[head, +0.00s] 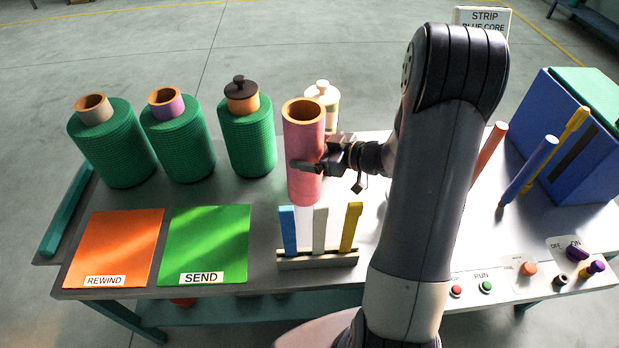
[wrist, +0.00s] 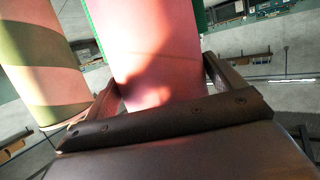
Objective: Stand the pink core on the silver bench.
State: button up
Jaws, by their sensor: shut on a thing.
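The pink core (head: 301,130) is a tall hollow tube with a tan rim, close to upright. My gripper (head: 308,166) is shut around its middle from the right. In the wrist view the pink core (wrist: 150,45) fills the space between the fingers of my gripper (wrist: 162,92). Its lower end shows in the head view over the silver bench (head: 200,196), behind the strip rack. I cannot tell whether that end touches the bench or hangs just above it. The core's foot is out of the wrist view.
Green netted rolls (head: 112,150) stand at the back left. A cream capped core (head: 331,98) is behind the pink core. A rack with blue, white and yellow strips (head: 318,260) stands in front. Orange (head: 118,240) and green (head: 205,235) mats lie left. A blue box (head: 570,150) is right.

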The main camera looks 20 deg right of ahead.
aim_at(321, 176)
jog(key=shift+f, duration=4.45)
jog(key=shift+f, duration=0.15)
jog(key=o, duration=1.2)
jog(key=shift+c, duration=0.2)
jog(key=shift+s+d+r, duration=0.1)
jog(key=shift+r, duration=0.15)
jog(key=b+v, duration=0.1)
jog(key=v, duration=1)
jog(key=shift+s+d, duration=0.2)
jog(key=shift+d, duration=0.1)
jog(key=shift+r, duration=0.15)
